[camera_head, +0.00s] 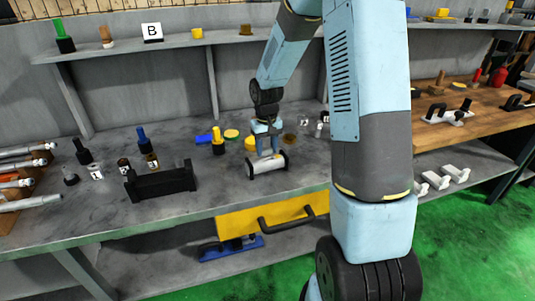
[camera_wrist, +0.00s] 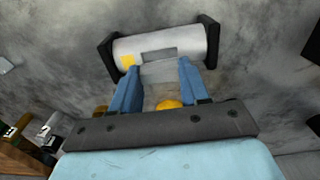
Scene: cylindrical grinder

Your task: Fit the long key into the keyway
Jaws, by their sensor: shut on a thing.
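A light grey shaft (camera_head: 267,166) lies between two black end supports on the grey bench. In the wrist view the shaft (camera_wrist: 190,40) spans the upper middle, with a yellow mark at its left end. A darker rectangular keyway (camera_wrist: 158,54) shows in its side. My gripper (camera_wrist: 158,74) is shut on a grey bar, the long key (camera_wrist: 162,73), which lies across between the blue fingers. The key appears beside the keyway and roughly parallel to it; I cannot tell whether it touches the shaft. In the head view my gripper (camera_head: 267,148) is over the shaft, and the key is too small to make out.
A black cradle (camera_head: 160,183) stands left of the shaft. Behind are a yellow-handled tool (camera_head: 218,140), a blue piece (camera_head: 203,139) and small labelled parts. A yellow drawer (camera_head: 260,218) is below the bench edge. Bare bench lies between cradle and shaft.

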